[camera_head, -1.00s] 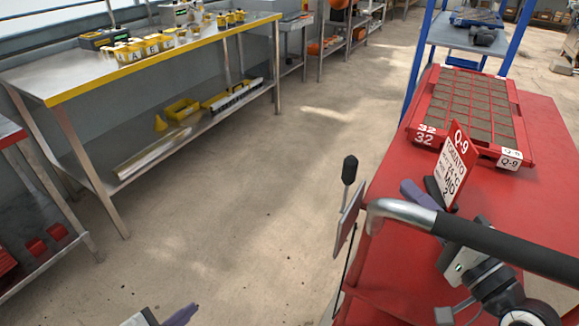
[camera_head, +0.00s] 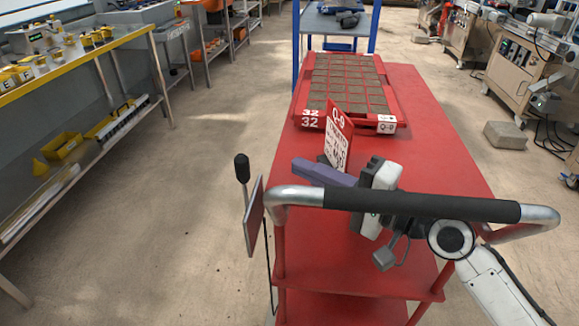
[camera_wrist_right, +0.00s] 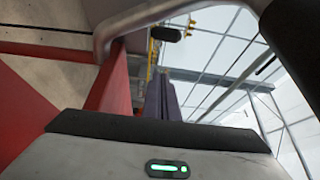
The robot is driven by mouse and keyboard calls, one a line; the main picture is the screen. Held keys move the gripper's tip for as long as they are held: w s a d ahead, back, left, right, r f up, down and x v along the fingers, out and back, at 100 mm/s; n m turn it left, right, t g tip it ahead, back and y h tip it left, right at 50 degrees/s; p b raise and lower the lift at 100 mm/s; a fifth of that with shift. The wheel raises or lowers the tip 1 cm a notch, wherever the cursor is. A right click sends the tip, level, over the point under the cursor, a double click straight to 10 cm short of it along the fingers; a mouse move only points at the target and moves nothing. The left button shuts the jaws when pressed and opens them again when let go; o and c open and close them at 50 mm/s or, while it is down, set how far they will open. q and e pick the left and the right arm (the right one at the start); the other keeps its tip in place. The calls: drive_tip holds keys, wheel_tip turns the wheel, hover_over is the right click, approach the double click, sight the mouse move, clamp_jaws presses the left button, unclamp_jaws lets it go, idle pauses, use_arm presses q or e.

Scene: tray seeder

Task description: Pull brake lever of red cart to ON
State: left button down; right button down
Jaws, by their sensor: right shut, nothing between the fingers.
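The red cart (camera_head: 435,120) stands in the middle and right of the head view, with a push handle (camera_head: 420,206) across its near end. The brake lever (camera_head: 242,168) has a black knob on a thin rod and stands upright beside a plate (camera_head: 253,215) at the cart's left. My right gripper (camera_head: 298,168) is shut and empty, above the cart top just beyond the handle. Its purple fingers point left toward the lever, with a gap to the knob. In the right wrist view the fingers (camera_wrist_right: 163,100) are together; a dark knob (camera_wrist_right: 167,33) shows beyond them. My left gripper is out of view.
A red seed tray (camera_head: 400,105) and a red sign card (camera_head: 339,138) are on the cart top, the card close to my right fingers. A steel bench (camera_head: 110,45) with yellow edge stands left. The floor left of the lever is clear.

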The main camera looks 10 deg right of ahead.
sight(245, 185)
drive_tip(key=x, duration=0.8)
drive_tip(key=shift+w+a, duration=0.1)
drive_tip(key=shift+w, duration=0.05)
drive_tip(key=shift+s+a+p, duration=0.2)
drive_tip(key=shift+s+a, duration=0.2)
drive_tip(key=shift+s, duration=0.2)
drive_tip(key=shift+s+a+p, duration=0.15)
drive_tip(key=shift+s+a, duration=0.25)
drive_tip(key=shift+s, duration=0.2)
drive_tip(key=shift+s+a, duration=0.25)
drive_tip(key=shift+s, duration=0.2)
